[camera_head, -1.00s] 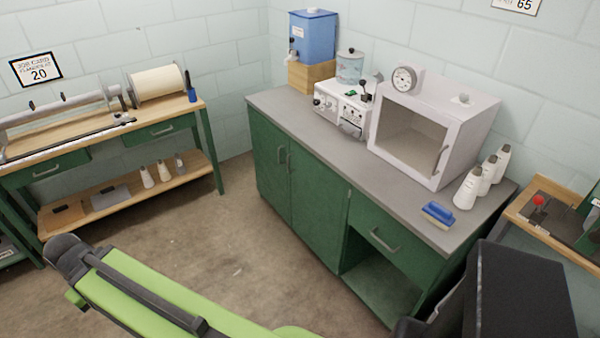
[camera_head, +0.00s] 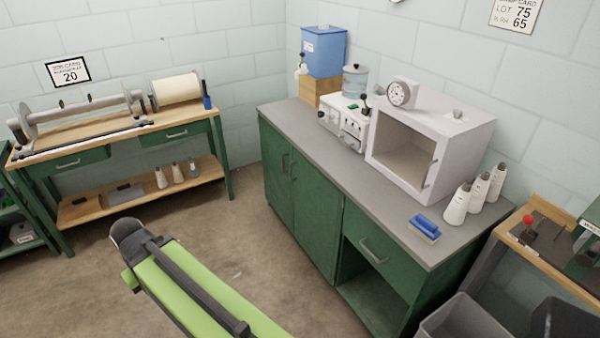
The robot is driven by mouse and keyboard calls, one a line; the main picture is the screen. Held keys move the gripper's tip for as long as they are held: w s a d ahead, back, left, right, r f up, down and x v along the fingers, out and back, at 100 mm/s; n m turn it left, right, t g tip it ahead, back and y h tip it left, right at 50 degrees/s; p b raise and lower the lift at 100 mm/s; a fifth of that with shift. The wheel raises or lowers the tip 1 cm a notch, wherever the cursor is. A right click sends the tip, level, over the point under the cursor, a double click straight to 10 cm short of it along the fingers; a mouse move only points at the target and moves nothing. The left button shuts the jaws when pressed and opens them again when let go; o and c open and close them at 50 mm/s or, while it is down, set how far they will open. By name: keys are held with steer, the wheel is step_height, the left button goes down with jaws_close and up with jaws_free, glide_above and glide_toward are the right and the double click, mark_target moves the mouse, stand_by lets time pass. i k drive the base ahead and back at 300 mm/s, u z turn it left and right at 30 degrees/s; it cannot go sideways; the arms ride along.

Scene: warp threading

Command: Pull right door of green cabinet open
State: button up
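The green cabinet (camera_head: 410,318) stands at centre right under a grey worktop. Its two doors sit side by side in the front, and both look shut. The right door (camera_head: 318,225) has a small dark handle (camera_head: 293,171) at its upper left edge, beside the handle of the left door (camera_head: 276,172). My green arm link with a dark grey joint shows at the bottom left, apart from the cabinet in the picture. My gripper is not in view.
A drawer (camera_head: 378,252) above an open shelf adjoins the right door. A white oven (camera_head: 468,135), cones and a blue brush (camera_head: 424,226) stand on the worktop. A grey bin (camera_head: 432,327) is at lower right. A wooden bench (camera_head: 75,213) stands left; bare floor lies between.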

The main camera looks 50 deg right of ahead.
mark_target(320, 204)
steer(key=z, duration=0.2)
steer(key=i, duration=1)
steer(key=u, duration=0.1)
